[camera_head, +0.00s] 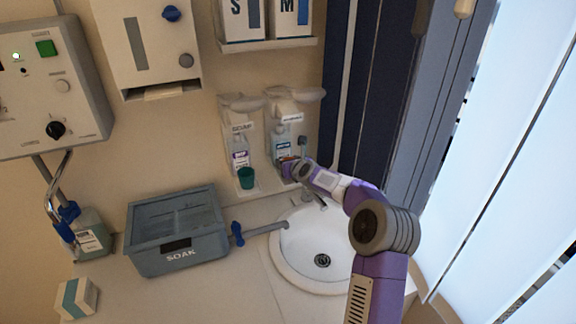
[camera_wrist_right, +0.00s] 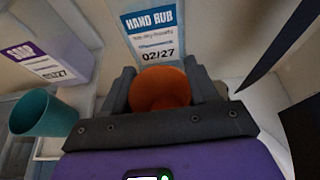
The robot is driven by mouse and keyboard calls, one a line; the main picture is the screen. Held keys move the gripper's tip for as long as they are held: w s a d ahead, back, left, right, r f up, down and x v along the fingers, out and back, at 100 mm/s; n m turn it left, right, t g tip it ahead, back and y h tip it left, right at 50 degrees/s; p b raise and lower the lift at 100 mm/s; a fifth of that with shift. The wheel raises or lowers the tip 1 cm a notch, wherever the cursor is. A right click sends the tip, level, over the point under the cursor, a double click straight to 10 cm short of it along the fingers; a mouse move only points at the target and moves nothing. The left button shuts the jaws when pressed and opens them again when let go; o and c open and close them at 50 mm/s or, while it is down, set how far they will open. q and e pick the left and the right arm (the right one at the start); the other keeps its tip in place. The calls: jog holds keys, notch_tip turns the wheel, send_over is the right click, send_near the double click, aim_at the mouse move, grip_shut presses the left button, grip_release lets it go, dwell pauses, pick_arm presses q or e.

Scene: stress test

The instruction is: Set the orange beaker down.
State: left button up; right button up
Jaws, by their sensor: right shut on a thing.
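My right gripper (camera_wrist_right: 161,92) is shut on the orange beaker (camera_wrist_right: 160,88), whose body shows between the two dark fingers in the right wrist view. In the head view my right arm reaches over the sink's right side to the shelf below the dispensers. The right gripper (camera_head: 287,165) is small there, and the orange beaker (camera_head: 285,158) is mostly hidden, just in front of the hand rub bottle. I cannot tell whether the beaker touches the shelf. My left gripper is not in view.
A teal beaker (camera_head: 247,178) stands on the shelf (camera_head: 268,187) left of my gripper. Behind are a soap bottle (camera_head: 239,152) and a hand rub bottle (camera_wrist_right: 152,38). Below are the white sink (camera_head: 296,252), its tap (camera_head: 314,197) and a grey SOAK tub (camera_head: 178,262).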

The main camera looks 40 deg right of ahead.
jog(key=shift+w+f, duration=0.1)
jog(key=shift+w, duration=0.1)
jog(key=shift+f, duration=0.1)
jog(key=o, duration=1)
jog(key=shift+o, duration=0.2)
